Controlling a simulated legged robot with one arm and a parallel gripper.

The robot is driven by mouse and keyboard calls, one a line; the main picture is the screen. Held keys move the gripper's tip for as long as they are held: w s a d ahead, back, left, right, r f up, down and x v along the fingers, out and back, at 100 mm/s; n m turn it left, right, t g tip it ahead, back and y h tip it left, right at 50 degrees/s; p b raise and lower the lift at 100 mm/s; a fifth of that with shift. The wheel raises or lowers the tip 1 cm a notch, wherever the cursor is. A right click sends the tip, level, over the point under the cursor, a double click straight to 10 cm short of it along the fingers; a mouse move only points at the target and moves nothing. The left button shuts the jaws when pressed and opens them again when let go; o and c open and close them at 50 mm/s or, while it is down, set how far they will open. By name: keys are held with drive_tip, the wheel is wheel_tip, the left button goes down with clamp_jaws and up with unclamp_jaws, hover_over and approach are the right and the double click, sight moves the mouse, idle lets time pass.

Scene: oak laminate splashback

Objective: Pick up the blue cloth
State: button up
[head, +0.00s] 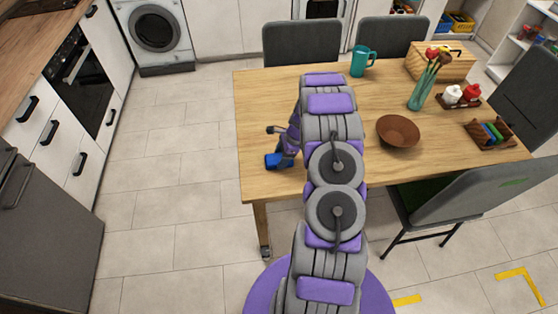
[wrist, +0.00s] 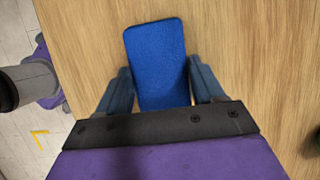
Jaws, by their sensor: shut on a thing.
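The blue cloth (wrist: 158,58) is a flat blue rectangle with rounded corners. In the wrist view it lies between the two fingers of my gripper (wrist: 160,88), which are shut on it, and its far end sticks out beyond the fingertips. In the head view the blue cloth (head: 273,160) shows at the left part of the wooden table (head: 262,110), by the tip of my gripper (head: 279,163). My arm hides part of the table. I cannot tell whether the cloth touches the tabletop.
A brown bowl (head: 398,131), a teal mug (head: 361,60), a glass vase with flowers (head: 421,92), a bottle tray (head: 459,97) and a wooden holder (head: 491,134) stand right of my arm. Grey chairs (head: 301,43) surround the table. Its left end is mostly clear.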

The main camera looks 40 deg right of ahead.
sight(276, 158)
drive_tip(key=shift+r, duration=0.1)
wheel_tip(276, 158, up, 4)
drive_tip(key=shift+f+p, duration=0.1)
drive_tip(key=shift+p, duration=0.6)
drive_tip(key=s, duration=0.5)
drive_tip(key=s+a+p, duration=0.1)
drive_tip(key=s, duration=0.4)
drive_tip(key=s+a+r+p, duration=0.1)
drive_tip(key=s, duration=0.4)
drive_tip(key=shift+s+a, duration=0.1)
drive_tip(key=shift+s, duration=0.3)
